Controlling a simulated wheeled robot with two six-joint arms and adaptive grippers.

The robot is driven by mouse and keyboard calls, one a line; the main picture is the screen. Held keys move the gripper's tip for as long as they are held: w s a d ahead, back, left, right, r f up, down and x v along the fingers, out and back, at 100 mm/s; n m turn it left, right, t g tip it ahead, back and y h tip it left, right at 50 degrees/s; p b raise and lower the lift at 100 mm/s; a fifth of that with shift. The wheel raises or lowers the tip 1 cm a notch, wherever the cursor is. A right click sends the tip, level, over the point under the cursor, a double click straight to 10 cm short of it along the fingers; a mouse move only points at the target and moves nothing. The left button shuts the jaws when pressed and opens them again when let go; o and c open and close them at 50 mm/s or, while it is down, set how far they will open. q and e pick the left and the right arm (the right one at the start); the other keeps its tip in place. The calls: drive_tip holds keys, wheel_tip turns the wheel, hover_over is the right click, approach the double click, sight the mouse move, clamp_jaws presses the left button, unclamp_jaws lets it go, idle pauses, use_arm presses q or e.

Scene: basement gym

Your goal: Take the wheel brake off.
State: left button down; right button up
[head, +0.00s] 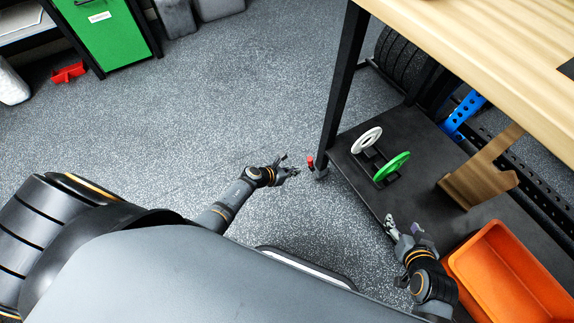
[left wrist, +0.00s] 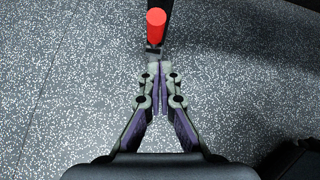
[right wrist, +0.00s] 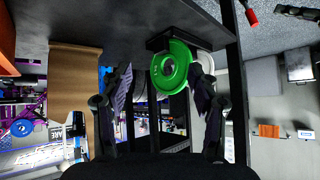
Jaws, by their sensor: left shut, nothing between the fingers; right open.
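The wheel brake's red lever end (head: 310,162) sits low at the foot of the table's front leg, beside a small caster (head: 321,173). The red piece also shows at the top of the left wrist view (left wrist: 156,27) and the right wrist view (right wrist: 252,17). My left gripper (head: 293,172) is shut and empty, low over the floor just left of the brake. In the left wrist view its closed fingertips (left wrist: 158,70) point at the red piece, with a small gap visible. My right gripper (head: 390,228) is open and empty by the lower shelf's edge.
The wheeled table's wooden top (head: 480,55) overhangs on the right. Its dark lower shelf (head: 345,170) carries a white plate (head: 366,140), a green plate (head: 392,166), a brown bent board (head: 480,180) and an orange bin (head: 515,275).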

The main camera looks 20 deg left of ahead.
use_arm(q)
drive_tip(key=s+a+r+p, duration=0.2)
drive_tip(key=s+r+p, duration=0.1)
drive_tip(key=r+p, duration=0.2)
wheel_tip(320, 180, up, 2)
drive_tip(key=shift+r+p, duration=0.2)
drive_tip(key=shift+p, duration=0.15)
use_arm(e)
drive_tip(key=s+d+g, duration=0.1)
drive_tip(key=s+g, duration=0.6)
drive_tip(key=s, duration=0.2)
drive_tip(key=shift+s+f+h, duration=0.15)
drive_tip(key=shift+f+h, duration=0.2)
drive_tip(key=shift+h, duration=0.05)
